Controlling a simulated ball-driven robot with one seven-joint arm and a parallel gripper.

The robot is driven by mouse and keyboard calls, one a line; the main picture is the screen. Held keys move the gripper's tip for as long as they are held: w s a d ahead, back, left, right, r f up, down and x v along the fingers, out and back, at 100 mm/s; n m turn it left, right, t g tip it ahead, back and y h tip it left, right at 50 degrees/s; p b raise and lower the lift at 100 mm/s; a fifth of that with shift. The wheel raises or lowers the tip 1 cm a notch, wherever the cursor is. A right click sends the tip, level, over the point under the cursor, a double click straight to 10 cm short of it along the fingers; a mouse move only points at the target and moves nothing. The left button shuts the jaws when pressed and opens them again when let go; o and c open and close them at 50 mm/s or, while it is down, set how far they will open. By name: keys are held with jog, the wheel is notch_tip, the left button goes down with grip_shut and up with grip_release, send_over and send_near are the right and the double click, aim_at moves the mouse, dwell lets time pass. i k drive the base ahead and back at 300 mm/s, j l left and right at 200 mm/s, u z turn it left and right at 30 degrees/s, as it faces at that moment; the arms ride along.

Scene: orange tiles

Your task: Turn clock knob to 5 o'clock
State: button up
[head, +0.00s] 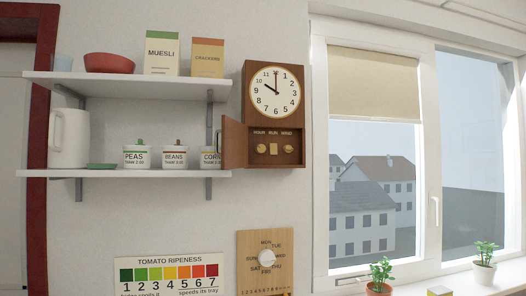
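The wooden wall clock (275,113) hangs right of the shelves. Its white dial (274,92) has the short hand near 10 and the long hand at 12. A small wooden door (234,144) low on the clock stands open to the left. Behind it a panel holds three small brass controls under labels: a left knob (261,148), a squarish middle one (273,148) and a right knob (288,148). The left label seems to read HOUR; the others are too small to be sure of. My gripper is not in view.
The open door overlaps the right ends of the shelves (130,86), near a CORN jar (210,157). Below hangs a wooden weekday board (249,244) with a white dial. A window (375,150) and a sill with potted plants (380,277) are at right.

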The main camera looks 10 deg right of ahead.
aim_at(260, 149)
jog(key=i+l, duration=0.6)
jog(key=l, duration=0.25)
jog(key=i+l+u, duration=0.1)
jog(key=i+l, duration=0.5)
jog(key=l, duration=0.25)
